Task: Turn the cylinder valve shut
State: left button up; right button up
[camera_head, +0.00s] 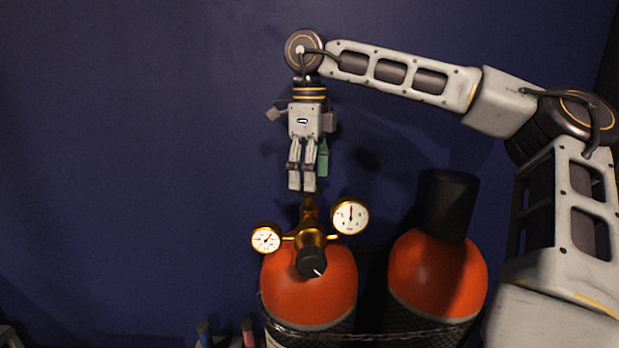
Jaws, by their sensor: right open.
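The left of two orange gas cylinders (325,292) carries a brass regulator (309,225). A round gauge (349,216) sits at its upper right and a smaller gauge (265,238) at its left. A black knob (311,263) with a white mark faces me at the front of the brass body. My right gripper (302,188) points straight down above the brass fitting, with its fingers a little above the top of it. It is open and holds nothing. Its exact depth against the fitting is hard to tell. My left gripper is out of view.
A second orange cylinder (437,272) with a black cap (450,204) stands to the right. A dark mesh and strap (370,335) run around the cylinders. Small coloured items, one blue (204,333) and one pink (248,332), stand at the lower left. A dark blue wall (130,150) lies behind.

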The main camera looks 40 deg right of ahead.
jog(key=shift+f, duration=0.7)
jog(key=shift+c, duration=0.4)
jog(key=c, duration=0.9)
